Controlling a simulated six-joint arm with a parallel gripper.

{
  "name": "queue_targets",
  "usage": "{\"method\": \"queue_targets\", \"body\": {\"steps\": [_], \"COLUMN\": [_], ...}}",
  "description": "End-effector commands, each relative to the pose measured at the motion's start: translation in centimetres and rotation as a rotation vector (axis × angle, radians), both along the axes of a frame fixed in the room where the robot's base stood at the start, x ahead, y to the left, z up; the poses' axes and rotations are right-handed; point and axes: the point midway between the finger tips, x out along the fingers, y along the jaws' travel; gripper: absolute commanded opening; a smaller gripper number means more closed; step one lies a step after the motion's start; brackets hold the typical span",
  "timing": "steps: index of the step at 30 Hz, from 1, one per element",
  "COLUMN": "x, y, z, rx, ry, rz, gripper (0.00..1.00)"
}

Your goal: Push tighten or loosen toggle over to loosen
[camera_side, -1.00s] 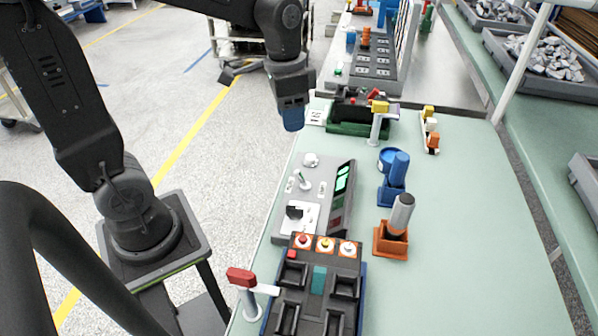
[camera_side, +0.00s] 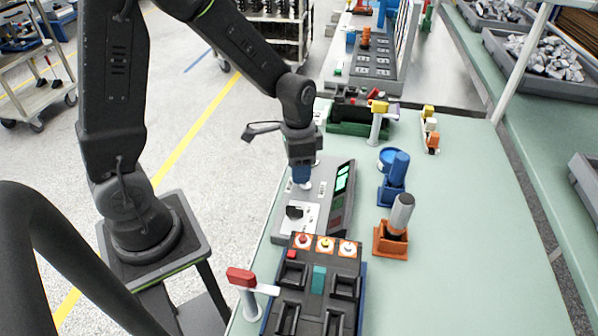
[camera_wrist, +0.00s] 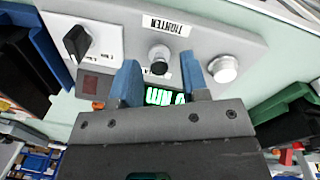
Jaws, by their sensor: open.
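The tighten or loosen toggle (camera_wrist: 158,55) is a small grey-capped lever on a grey panel (camera_wrist: 197,48). In the wrist view its cap shows on the TIGHTEN label (camera_wrist: 166,25) side of a dark base. In the side view my gripper (camera_side: 301,178) points down over the panel (camera_side: 329,190) and mostly hides the toggle.
On the panel are a black rotary knob (camera_wrist: 77,42), a white round knob (camera_wrist: 222,68) and a green-lit display (camera_wrist: 165,96), partly hidden. Blue (camera_side: 394,185) and orange (camera_side: 391,240) holders stand to the right. A black button box (camera_side: 318,285) is in front.

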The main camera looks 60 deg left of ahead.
Motion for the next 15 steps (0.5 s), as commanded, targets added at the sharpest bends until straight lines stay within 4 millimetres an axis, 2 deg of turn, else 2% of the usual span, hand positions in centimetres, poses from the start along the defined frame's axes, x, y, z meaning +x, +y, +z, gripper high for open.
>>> {"method": "queue_targets", "body": {"steps": [6, 14, 15], "x": [-0.12, -0.1, -0.1], "y": [-0.15, -0.16, -0.16], "z": [-1.51, -1.58, -1.57], "rx": [0.0, 0.001, 0.001], "ry": [0.001, 0.0, 0.0], "rz": [0.0, 0.0, 0.0], "gripper": [0.41, 0.41, 0.39]}}
